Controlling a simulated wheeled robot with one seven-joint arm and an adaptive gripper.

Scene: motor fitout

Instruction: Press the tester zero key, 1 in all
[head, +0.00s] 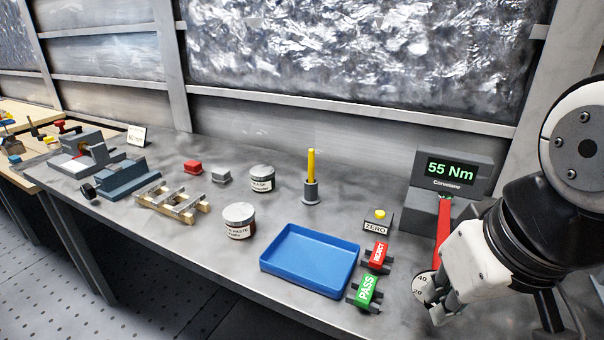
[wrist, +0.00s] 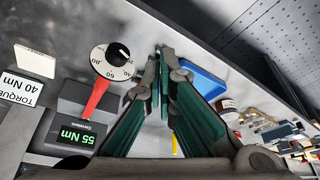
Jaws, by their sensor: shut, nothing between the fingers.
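The zero key is a yellow button (head: 380,213) on a small dark box labelled ZERO (head: 376,228), on the bench left of the tester. The tester (head: 450,175) is a grey unit whose display reads 55 Nm; it also shows in the wrist view (wrist: 78,135). A red lever (head: 443,235) runs from it to a white dial (head: 424,288), which shows clearly in the wrist view (wrist: 112,60). My gripper (head: 440,312) is right of the key, close to the dial in the head view. In the wrist view its fingers (wrist: 162,55) are together and empty. The key is not visible there.
Red REJECT (head: 378,254) and green PASS (head: 366,291) blocks stand in front of the key. A blue tray (head: 310,260) lies left of them. A yellow-handled tool (head: 311,168) stands upright behind it. Jars and fixtures fill the left bench.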

